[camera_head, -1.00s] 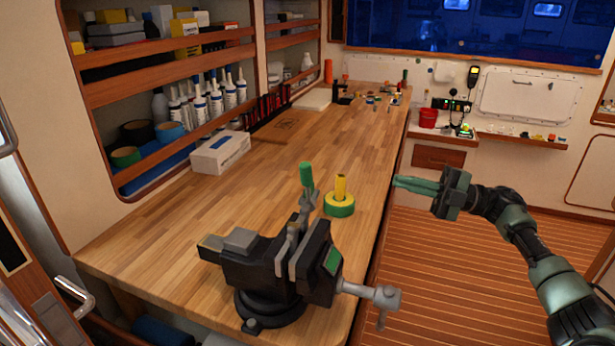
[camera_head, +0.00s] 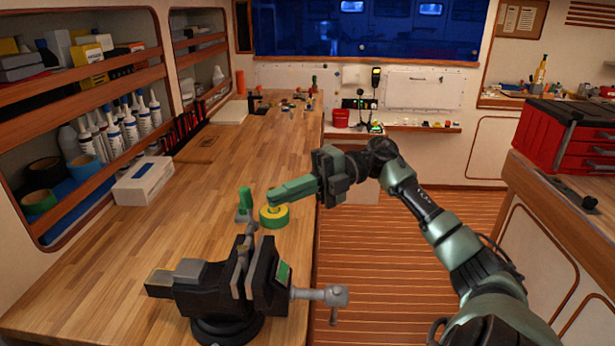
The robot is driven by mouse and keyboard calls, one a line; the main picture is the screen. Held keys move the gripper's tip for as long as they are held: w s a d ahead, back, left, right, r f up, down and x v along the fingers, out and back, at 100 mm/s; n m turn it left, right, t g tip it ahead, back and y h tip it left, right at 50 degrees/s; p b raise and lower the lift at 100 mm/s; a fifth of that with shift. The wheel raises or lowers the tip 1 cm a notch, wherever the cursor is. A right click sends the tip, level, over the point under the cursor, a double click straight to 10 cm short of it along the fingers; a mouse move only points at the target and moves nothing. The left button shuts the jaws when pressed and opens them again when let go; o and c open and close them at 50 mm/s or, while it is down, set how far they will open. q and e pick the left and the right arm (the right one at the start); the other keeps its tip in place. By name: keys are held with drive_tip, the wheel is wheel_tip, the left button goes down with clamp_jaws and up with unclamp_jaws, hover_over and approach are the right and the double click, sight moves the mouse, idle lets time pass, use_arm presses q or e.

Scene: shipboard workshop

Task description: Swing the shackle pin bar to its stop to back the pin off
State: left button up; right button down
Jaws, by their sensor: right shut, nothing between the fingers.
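A black and grey bench vise (camera_head: 230,290) stands at the near edge of the wooden bench. A grey metal shackle (camera_head: 243,262) is held upright in its jaws. A bar with a green grip (camera_head: 245,200) stands up at the top of the shackle; where they join is too small to tell clearly. My right gripper (camera_head: 272,197) is shut and empty. Its fingers point left, to the right of the green grip and apart from it in the picture. They overlap a yellow and green ring (camera_head: 275,217) on the bench. My left gripper is out of view.
The vise's grey handle (camera_head: 325,295) sticks out right past the bench edge. A white box (camera_head: 143,181) lies on the bench at the left, below shelves of bottles. A red toolbox (camera_head: 565,138) stands on the right counter. The bench left of the vise is clear.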

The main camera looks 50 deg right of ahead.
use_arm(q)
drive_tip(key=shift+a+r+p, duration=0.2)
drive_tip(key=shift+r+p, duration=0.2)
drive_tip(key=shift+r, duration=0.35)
use_arm(e)
drive_tip(key=shift+w+a+f, duration=0.1)
drive_tip(key=shift+w+a, duration=0.15)
drive_tip(key=shift+w, duration=0.35)
drive_tip(key=shift+w+a+f, duration=0.1)
drive_tip(key=shift+w+a, duration=0.15)
drive_tip(key=shift+w, duration=0.35)
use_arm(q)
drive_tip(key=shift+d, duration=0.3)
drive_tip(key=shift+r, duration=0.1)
use_arm(e)
drive_tip(key=shift+r, duration=0.1)
